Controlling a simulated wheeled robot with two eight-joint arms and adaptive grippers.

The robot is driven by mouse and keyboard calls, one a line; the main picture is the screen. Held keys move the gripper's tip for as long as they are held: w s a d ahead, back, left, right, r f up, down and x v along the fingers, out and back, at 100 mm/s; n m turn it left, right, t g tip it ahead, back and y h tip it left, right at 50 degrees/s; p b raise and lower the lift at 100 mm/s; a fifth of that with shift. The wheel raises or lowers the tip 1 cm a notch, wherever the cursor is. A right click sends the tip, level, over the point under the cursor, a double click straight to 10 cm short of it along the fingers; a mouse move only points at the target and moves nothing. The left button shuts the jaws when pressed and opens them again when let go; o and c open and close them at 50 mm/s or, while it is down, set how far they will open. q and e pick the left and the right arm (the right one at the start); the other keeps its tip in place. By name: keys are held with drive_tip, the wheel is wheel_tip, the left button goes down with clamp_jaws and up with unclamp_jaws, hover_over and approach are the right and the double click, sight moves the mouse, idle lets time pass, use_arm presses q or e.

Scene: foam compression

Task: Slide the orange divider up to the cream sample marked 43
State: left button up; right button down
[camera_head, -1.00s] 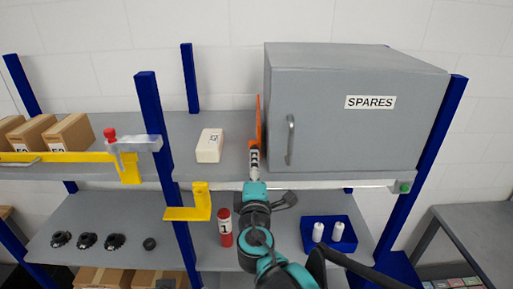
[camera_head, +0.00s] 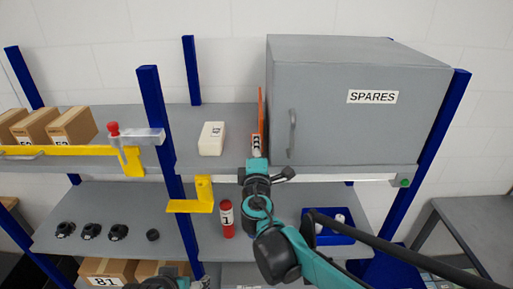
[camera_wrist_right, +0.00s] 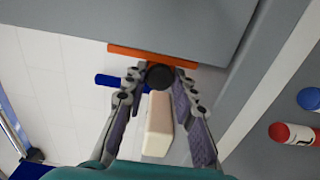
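The orange divider (camera_head: 261,105) stands upright on the upper shelf, close beside the grey cabinet. The cream sample (camera_head: 211,138) lies to its left with a clear gap, its marking too small to read surely. In the right wrist view the divider (camera_wrist_right: 150,54) is an orange strip with a dark round knob (camera_wrist_right: 160,76) in front. The sample (camera_wrist_right: 158,125) also shows there. My right gripper (camera_head: 256,147) is at the divider's front edge, its fingertips (camera_wrist_right: 158,80) on either side of the knob; whether they grip it is unclear. My left gripper (camera_head: 188,284) only just shows at the bottom edge.
The grey SPARES cabinet (camera_head: 350,125) stands right of the divider. A blue post (camera_head: 156,120) and a yellow bracket (camera_head: 198,197) are on the left. A red bottle (camera_head: 227,218) and a blue tray (camera_head: 335,235) are on the lower shelf. The shelf between sample and divider is clear.

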drive_tip(key=a+b, duration=0.2)
drive_tip(key=a, duration=0.5)
drive_tip(key=shift+a, duration=0.4)
drive_tip(key=shift+d, duration=0.1)
drive_tip(key=c, duration=1.2)
unclamp_jaws()
drive_tip(key=s, duration=1.2)
